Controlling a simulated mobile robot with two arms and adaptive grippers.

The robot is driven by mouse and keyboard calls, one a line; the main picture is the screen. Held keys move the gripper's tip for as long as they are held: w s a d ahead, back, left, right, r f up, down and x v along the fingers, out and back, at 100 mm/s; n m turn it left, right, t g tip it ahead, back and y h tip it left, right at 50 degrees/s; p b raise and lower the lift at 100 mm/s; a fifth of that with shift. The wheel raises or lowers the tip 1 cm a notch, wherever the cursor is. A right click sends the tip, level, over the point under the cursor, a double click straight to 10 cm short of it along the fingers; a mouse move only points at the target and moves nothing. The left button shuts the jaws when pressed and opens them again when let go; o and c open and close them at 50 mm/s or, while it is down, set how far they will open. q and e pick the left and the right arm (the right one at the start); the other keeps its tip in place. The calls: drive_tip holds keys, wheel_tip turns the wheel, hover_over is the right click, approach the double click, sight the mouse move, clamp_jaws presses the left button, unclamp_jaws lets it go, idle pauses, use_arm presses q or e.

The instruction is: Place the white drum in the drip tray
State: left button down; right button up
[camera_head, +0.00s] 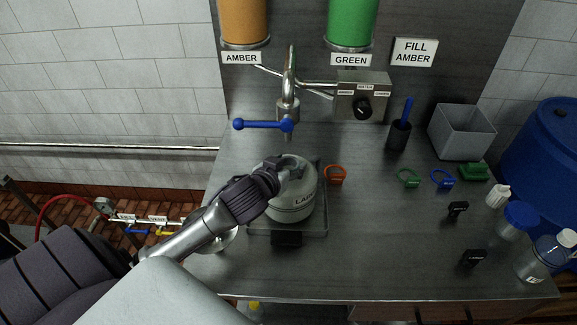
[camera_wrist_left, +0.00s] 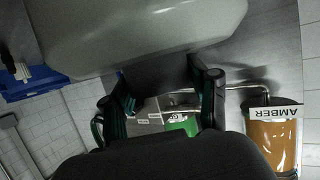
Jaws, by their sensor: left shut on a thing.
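My right gripper is not in view.
A tap with a blue lever (camera_head: 262,125) stands behind the drum. An orange ring tag (camera_head: 335,174) lies just right of the tray. A grey bin (camera_head: 462,132), a black cup (camera_head: 398,136), green and blue tags and bottles stand further right.

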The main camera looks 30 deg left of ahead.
use_arm(q)
drive_tip(key=shift+f, duration=0.6)
drive_tip(key=shift+f, duration=0.2)
drive_tip(key=shift+c, duration=1.5)
unclamp_jaws()
drive_tip(key=shift+r, duration=0.1)
